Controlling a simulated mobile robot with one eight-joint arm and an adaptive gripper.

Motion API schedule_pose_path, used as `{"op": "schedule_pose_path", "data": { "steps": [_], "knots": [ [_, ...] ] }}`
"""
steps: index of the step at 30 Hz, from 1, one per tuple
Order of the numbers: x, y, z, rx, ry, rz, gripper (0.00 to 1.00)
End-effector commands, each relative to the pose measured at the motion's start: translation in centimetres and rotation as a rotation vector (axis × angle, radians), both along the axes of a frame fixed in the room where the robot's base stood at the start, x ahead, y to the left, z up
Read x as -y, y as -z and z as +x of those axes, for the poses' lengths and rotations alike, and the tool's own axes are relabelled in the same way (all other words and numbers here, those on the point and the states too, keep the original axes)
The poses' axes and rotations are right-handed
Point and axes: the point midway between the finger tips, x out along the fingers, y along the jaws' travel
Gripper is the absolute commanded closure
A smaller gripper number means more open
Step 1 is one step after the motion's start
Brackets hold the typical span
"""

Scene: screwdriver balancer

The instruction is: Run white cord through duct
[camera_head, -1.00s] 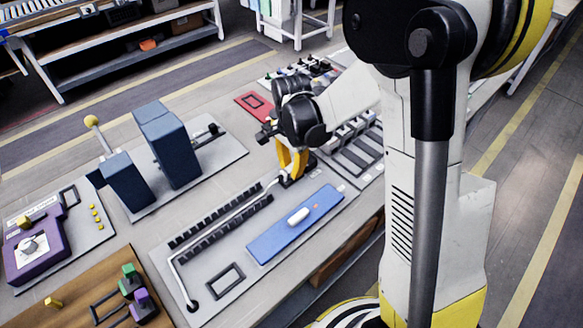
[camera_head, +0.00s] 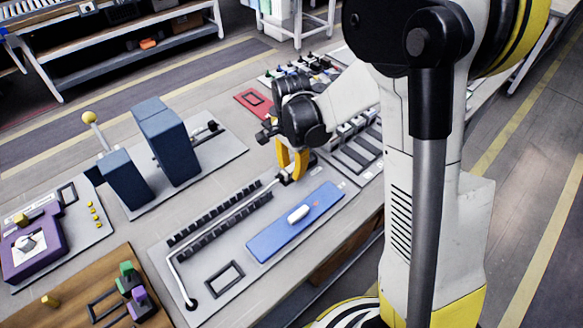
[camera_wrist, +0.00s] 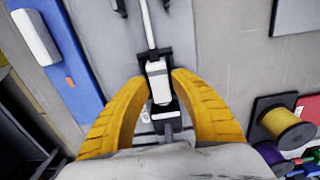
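The white cord (camera_head: 176,271) rises from a black round fitting at the front of a grey panel, bends, and runs between the two black toothed rows of the duct (camera_head: 215,222) toward my gripper. In the wrist view the cord (camera_wrist: 149,28) ends at a white block (camera_wrist: 157,80) seated in a black holder (camera_wrist: 167,108). My gripper (camera_head: 293,177) is over the far end of the duct. In the wrist view its yellow fingers (camera_wrist: 159,80) stand on either side of the block and appear spread, with the block between them. Contact at the tips is hard to judge.
A blue plate (camera_head: 278,235) with a white piece lies right of the duct. Tall dark blue blocks (camera_head: 168,145) stand to the left. A purple device (camera_head: 33,243) and a wooden board (camera_head: 75,292) lie at lower left. A yellow spool (camera_wrist: 284,126) is right in the wrist view.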

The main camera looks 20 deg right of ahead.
Motion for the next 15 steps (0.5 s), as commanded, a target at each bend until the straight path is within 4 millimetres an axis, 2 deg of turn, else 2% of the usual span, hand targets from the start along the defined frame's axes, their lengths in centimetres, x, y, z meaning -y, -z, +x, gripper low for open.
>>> {"op": "schedule_pose_path", "data": {
  "steps": [10, 15],
  "knots": [
    [0.0, -0.1, 0.0, 0.0, 0.0, 0.0, 0.59],
    [0.0, -2.0, 0.0, 0.0, 0.0, 0.0, 0.59]
  ]
}}
